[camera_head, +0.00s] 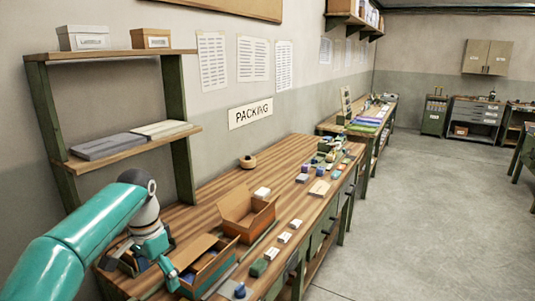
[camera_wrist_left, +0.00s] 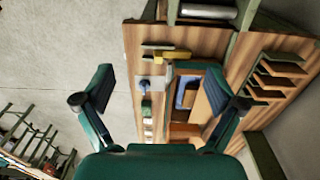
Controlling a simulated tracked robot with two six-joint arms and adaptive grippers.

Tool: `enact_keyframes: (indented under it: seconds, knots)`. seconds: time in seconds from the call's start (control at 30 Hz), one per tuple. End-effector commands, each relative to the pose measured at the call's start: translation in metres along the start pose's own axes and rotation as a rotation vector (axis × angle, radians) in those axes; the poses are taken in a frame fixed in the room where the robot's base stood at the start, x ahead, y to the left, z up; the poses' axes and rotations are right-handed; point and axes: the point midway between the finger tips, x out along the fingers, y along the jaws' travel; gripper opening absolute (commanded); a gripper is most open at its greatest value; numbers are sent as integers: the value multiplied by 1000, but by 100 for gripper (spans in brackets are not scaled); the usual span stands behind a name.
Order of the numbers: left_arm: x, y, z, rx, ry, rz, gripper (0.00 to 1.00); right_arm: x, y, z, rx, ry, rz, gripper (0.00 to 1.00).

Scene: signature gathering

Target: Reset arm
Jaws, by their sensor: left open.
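My left arm, teal with a grey wrist, comes in from the left in the head view. My left gripper (camera_head: 142,270) is over the near end of the wooden packing bench (camera_head: 205,212). In the left wrist view the two fingers of my left gripper (camera_wrist_left: 165,95) are spread wide, with nothing held between them. Below them are the bench top and an open box (camera_wrist_left: 187,128) with something blue inside. That open box (camera_head: 208,263) is just right of the gripper in the head view. My right gripper is not in view.
Another open cardboard box (camera_head: 246,214) stands behind the first. A wooden shelf unit (camera_head: 110,54) stands at the left wall. The floor (camera_head: 420,215) at right is clear.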

Motion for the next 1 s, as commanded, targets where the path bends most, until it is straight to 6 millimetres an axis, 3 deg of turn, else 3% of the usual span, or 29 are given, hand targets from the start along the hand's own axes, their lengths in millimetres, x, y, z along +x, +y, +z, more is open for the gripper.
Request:
enact_keyframes:
  seconds: [0.27, 0.47, 0.6, 0.7, 0.83, 1.0]
  knots:
    - [101, 19, -18, -29, 28, 60, 94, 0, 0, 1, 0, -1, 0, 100]
    - [222, 67, -6, -128, 66, 162, 94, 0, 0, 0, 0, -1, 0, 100]
    - [300, 118, 30, -263, 92, 243, 94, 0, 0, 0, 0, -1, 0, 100]
    - [338, 153, 64, -370, 102, 285, 94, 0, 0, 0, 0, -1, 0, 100]
    - [364, 189, 105, -495, 106, 313, 94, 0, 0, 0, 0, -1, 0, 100]
    - [377, 223, 154, -626, 100, 325, 94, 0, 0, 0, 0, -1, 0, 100]
